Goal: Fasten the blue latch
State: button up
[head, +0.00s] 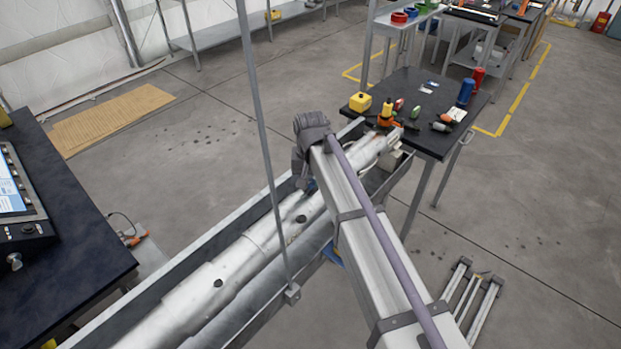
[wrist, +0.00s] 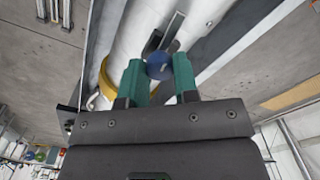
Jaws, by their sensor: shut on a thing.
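The blue latch (wrist: 158,67) shows in the wrist view as a round blue knob at the side of a large white-silver tube (wrist: 128,32). My gripper (wrist: 157,60) has its two green fingers on either side of the knob and is shut on it. A dark grey bar lies just beyond the fingertips. In the head view my arm reaches down to the long silver tube (head: 240,250), and the arm hides most of the gripper. Only a small bit of blue shows beside my wrist there. I cannot tell the latch's angle clearly.
The tube lies in a long grey metal trough (head: 215,238). A thin grey post (head: 262,130) rises in front of it. A dark bench (head: 60,215) with a control panel is at left.

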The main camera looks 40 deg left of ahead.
aim_at(310, 181)
jog(key=shift+m, duration=0.6)
jog(key=o, duration=0.9)
jog(key=shift+o, duration=0.2)
jog(key=shift+r, duration=0.1)
notch_tip(310, 181, up, 11)
jog(key=p, duration=1.1)
jog(key=shift+f, duration=0.2)
